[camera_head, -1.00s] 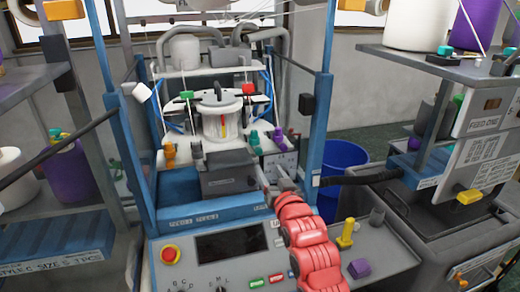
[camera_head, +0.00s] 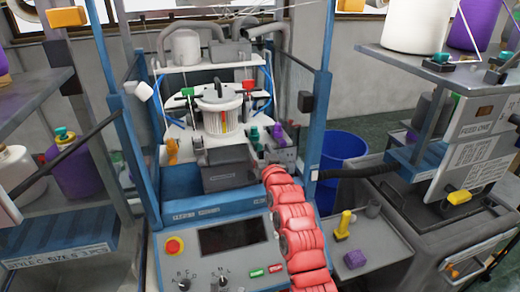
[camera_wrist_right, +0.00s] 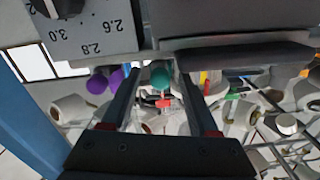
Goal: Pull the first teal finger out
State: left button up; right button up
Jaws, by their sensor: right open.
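A teal finger with a round tip (camera_wrist_right: 160,76) shows in the right wrist view, between the two dark jaws of my right gripper (camera_wrist_right: 160,88). The jaws are open, and I cannot tell whether either touches it. Purple round tips (camera_wrist_right: 97,83) stand to the left of that jaw pair. In the head view a teal piece (camera_head: 254,138) stands on the front of the knitting machine, right of an orange one (camera_head: 172,151). My right arm reaches to this row from the front and hides much of the gripper. My left gripper is out of view.
A dark grey block (camera_head: 228,178) stands left of my right arm, above the control panel (camera_head: 232,240). Blue posts (camera_head: 318,120) flank the machine. A blue bin (camera_head: 342,148) and a grey side tray (camera_head: 385,245) stand to the right.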

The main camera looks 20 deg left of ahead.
grip_shut()
dwell(1.4)
